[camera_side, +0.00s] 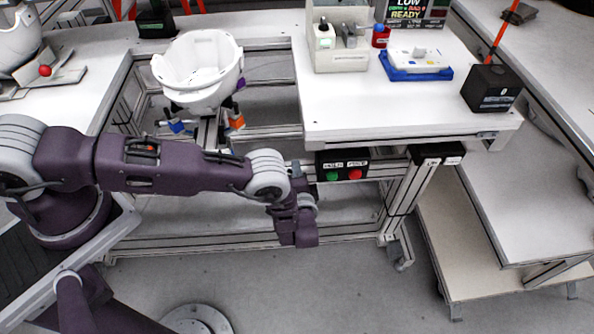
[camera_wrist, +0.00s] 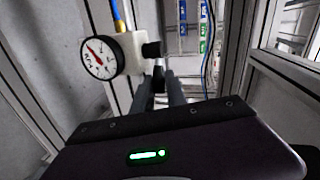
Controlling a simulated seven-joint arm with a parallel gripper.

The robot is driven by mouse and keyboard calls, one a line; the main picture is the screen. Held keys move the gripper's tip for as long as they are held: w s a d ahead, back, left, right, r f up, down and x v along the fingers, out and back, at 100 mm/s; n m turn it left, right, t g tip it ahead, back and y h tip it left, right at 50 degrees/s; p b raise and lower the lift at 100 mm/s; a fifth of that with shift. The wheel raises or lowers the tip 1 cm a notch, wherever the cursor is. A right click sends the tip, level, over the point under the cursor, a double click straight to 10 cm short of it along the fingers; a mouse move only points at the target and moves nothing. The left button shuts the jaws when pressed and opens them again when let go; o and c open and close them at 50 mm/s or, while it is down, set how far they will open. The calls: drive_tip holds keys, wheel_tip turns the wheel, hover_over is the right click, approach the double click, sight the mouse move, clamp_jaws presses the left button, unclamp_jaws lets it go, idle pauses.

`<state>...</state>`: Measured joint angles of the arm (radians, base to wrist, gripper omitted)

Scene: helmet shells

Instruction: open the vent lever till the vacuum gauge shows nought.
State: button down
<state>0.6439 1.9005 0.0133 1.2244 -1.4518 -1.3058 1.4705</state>
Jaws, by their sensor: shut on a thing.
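The vacuum gauge (camera_wrist: 100,57) is a round white dial with a black rim at the upper left of the wrist view. Its red needle points to the upper left; the figures are too small to read. A white valve body (camera_wrist: 131,51) with a black knob joins it on the right. My gripper (camera_wrist: 160,82) is just below the knob, its two fingers shut on a small dark piece, seemingly the vent lever (camera_wrist: 158,73), mostly hidden between them. In the side view my wrist hangs beside the bench frame; the gauge and fingertips cannot be made out there.
A blue and yellow hose (camera_wrist: 118,15) rises above the gauge. Frame posts flank the space. In the side view, a box with green and red buttons (camera_side: 343,171) hangs under the bench edge near my wrist. A white helmet shell (camera_side: 198,72) sits on a stand behind my arm.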

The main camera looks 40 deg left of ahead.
drive_tip(key=shift+w+n+g+y, duration=0.15)
drive_tip(key=shift+n+g+y, duration=0.25)
drive_tip(key=shift+n+g, duration=0.1)
drive_tip(key=c, duration=1.4)
unclamp_jaws()
drive_tip(key=shift+o, duration=0.2)
drive_tip(key=v, duration=0.7)
drive_tip(key=shift+r, duration=0.1)
drive_tip(key=shift+c, duration=0.5)
